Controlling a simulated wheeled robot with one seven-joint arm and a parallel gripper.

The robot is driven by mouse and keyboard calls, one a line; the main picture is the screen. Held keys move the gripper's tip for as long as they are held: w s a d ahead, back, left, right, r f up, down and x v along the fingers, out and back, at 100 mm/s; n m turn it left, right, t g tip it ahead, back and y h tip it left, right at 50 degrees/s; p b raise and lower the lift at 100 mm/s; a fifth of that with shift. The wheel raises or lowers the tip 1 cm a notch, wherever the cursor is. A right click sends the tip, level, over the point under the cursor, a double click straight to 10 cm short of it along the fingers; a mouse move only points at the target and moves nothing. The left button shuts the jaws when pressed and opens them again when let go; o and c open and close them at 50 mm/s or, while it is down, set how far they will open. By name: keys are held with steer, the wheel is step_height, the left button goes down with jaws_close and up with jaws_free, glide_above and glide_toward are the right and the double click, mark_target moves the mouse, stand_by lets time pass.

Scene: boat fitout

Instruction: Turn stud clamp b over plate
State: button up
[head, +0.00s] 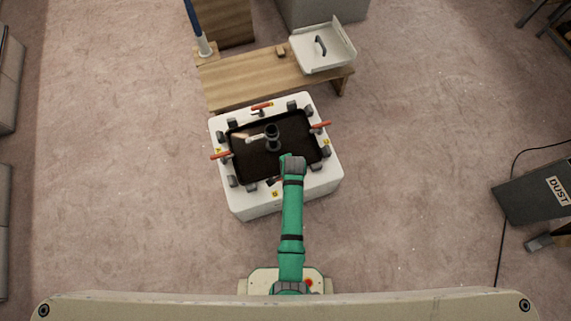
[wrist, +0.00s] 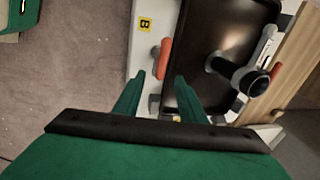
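Stud clamp b, with an orange handle (wrist: 165,58), sits beside a yellow label marked B (wrist: 145,24) on the white rim. Its handle lies roughly along the dark plate's edge, on the rim rather than across the plate. The dark plate (head: 250,167) fills the opening of the white box (head: 252,207); the plate also shows in the wrist view (wrist: 195,60). My gripper (wrist: 158,84) is open, with its two fingers apart and the orange handle just beyond the gap between the tips.
Other orange-handled clamps sit on the far (head: 261,105), right (head: 320,126) and left (head: 220,155) rims. A dark upright fitting (head: 271,133) stands on the plate. A wooden bench (head: 245,82) with a white tray (head: 345,48) lies behind.

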steer(key=shift+g, duration=0.3)
steer(key=w+f, duration=0.1)
steer(key=f, duration=0.2)
steer(key=w+a+f, duration=0.1)
steer(key=f, duration=0.3)
steer(key=w+f, duration=0.1)
steer(key=f, duration=0.2)
steer(key=shift+a+f, duration=0.15)
steer(key=shift+f, duration=0.05)
steer(key=shift+c, duration=0.2)
jaws_close()
